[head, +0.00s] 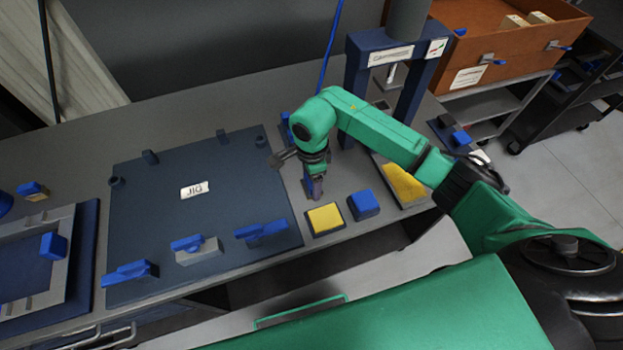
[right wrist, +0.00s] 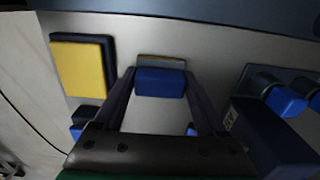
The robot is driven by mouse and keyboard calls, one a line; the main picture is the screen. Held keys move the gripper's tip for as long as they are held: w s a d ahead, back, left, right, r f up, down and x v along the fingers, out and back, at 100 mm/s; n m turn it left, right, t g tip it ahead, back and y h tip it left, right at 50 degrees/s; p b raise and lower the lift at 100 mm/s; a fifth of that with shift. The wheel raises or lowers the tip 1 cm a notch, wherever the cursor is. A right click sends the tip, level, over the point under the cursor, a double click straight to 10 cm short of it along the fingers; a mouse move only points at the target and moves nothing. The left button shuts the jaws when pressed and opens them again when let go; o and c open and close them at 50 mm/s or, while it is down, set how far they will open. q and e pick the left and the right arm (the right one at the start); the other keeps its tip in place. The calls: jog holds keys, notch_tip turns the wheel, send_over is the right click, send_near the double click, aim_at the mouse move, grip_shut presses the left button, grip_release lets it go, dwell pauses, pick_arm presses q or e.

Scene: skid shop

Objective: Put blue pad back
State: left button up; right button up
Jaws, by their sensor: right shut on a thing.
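My right gripper (head: 314,192) points down at the bench strip between the jig board and a square yellow pad (head: 325,218). In the right wrist view it (right wrist: 160,76) is shut on the blue pad (right wrist: 160,83), a small blue block with a tan edge. In the head view the fingers mostly hide the held pad. The yellow pad also shows at the left of the wrist view (right wrist: 82,70). I cannot tell whether the held pad touches the bench. My left gripper is not in view.
The dark jig board (head: 225,225) with blue-handled clamps (head: 262,231) lies to the left. A blue block (head: 363,204) and a larger yellow pad (head: 404,184) sit to the right, near the front edge. A dark blue press frame (head: 358,75) stands behind.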

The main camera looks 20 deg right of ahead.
jog(key=shift+f, duration=0.15)
jog(key=o, duration=1.4)
jog(key=shift+r, duration=0.35)
jog(key=shift+w+r, duration=0.1)
jog(key=shift+r, duration=0.2)
notch_tip(320, 180, up, 11)
jog(key=b, duration=0.3)
